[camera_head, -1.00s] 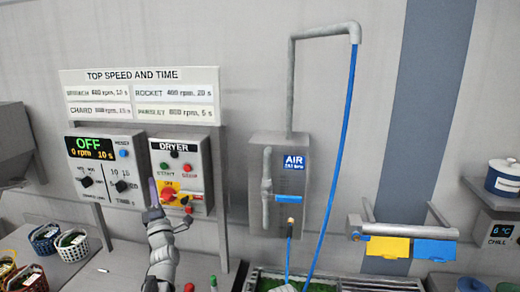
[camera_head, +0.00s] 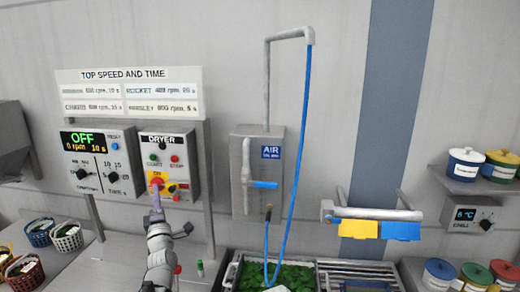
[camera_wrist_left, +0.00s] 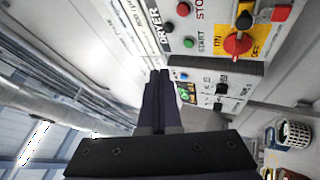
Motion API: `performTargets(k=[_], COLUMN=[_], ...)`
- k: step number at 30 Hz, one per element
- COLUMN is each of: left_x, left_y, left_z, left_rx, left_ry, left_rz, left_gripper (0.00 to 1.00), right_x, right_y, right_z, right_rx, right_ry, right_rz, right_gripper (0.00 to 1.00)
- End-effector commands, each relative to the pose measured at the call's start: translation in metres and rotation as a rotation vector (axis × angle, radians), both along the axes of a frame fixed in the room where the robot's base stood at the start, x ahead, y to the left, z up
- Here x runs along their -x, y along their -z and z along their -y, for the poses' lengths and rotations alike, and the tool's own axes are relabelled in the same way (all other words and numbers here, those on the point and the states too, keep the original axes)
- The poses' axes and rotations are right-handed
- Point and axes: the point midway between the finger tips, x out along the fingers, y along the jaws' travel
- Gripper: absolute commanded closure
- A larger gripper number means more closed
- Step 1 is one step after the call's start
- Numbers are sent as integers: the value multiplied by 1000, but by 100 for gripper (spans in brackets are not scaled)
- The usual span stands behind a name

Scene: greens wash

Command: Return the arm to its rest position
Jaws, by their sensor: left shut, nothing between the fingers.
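My left gripper (camera_head: 156,201) stands in front of the lower part of the dryer box (camera_head: 190,160) in the head view. Its two dark fingers (camera_wrist_left: 160,103) are together in the left wrist view, with nothing between them. The red rotary switch (camera_head: 158,183) on its yellow plate is just above the fingertips in the head view. In the left wrist view the switch (camera_wrist_left: 237,43) is to the right of the fingers, and a gap shows between them. The right gripper is not in view.
A control box (camera_head: 100,188) reading OFF hangs left of the dryer box. Baskets (camera_head: 66,236) stand at the lower left. An air unit (camera_head: 249,200) with a blue hose is right of my arm. A tray of greens (camera_head: 285,274) lies below it.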

Motion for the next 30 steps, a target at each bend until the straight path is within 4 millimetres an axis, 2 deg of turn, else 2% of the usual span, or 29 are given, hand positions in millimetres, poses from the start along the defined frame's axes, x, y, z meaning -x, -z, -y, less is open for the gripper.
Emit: performTargets(k=[5,11,14,17,20,23,24,26,30], left_x=[-9,-18,-18,-9,15,51,69,98,173], left_y=[21,63,92,132,181,229,246,270,312], left_z=[29,78,110,150,193,229,240,254,270], left_rx=[-60,-184,-277,-414,-598,-796,-876,-1001,-1275], left_ry=[44,126,184,271,384,512,567,652,861], left_rz=[-123,-338,-475,-652,-860,-1058,-1133,-1242,-1468], left_gripper=[100,100,100,100,100,100,100,100,100], right_x=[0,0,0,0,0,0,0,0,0], right_y=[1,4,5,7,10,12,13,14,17], right_z=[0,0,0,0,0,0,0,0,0], right_rx=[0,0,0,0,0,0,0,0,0], right_ry=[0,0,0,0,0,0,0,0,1], right_rz=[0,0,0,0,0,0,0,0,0], right_gripper=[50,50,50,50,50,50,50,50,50])
